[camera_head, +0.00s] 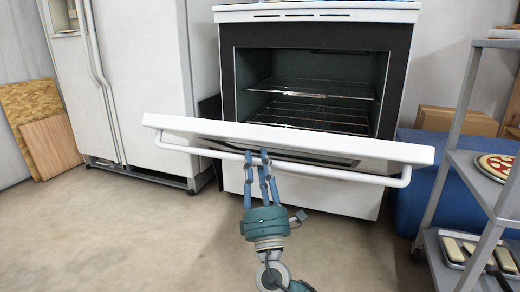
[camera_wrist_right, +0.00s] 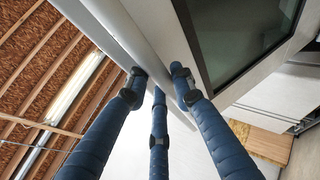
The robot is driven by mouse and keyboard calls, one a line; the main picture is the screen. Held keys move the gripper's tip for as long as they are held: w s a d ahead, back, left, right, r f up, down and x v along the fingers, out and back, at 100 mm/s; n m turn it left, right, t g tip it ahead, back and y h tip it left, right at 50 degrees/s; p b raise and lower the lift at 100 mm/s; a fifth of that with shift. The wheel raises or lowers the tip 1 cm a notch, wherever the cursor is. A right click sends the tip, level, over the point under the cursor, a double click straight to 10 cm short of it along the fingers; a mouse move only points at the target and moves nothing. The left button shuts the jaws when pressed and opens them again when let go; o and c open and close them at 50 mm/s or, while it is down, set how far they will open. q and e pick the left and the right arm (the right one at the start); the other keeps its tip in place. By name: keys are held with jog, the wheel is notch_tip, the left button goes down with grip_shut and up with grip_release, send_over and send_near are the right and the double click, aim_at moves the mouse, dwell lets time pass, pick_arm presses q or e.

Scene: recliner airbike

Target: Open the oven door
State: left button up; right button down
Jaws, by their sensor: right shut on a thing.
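The white oven (camera_head: 312,190) stands at the centre back with its dark cavity and wire racks (camera_head: 310,118) in sight. Its oven door (camera_head: 290,136) is swung down far toward me, tilted, with the top edge facing me. A white bar handle (camera_head: 330,174) runs along the door's front. My right gripper (camera_head: 256,158) is shut on the handle, left of its middle. In the right wrist view its blue fingers (camera_wrist_right: 160,90) close around the pale handle bar (camera_wrist_right: 136,45), beside the door's dark glass (camera_wrist_right: 240,35). My left gripper is not in view.
A white fridge (camera_head: 140,80) stands left of the oven. Wooden boards (camera_head: 50,145) lean on the left wall. Floor at the front left is clear.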

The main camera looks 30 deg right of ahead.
notch_tip(320, 180, down, 25)
jog(key=s+a+n+t+b, duration=0.1)
jog(key=s+a, duration=0.1)
jog(key=shift+s+a+r+n+t+y, duration=0.2)
jog(key=shift+n+t+y, duration=0.2)
jog(key=c, duration=1.6)
grip_release()
jog(key=shift+c, duration=0.2)
jog(key=shift+y, duration=0.3)
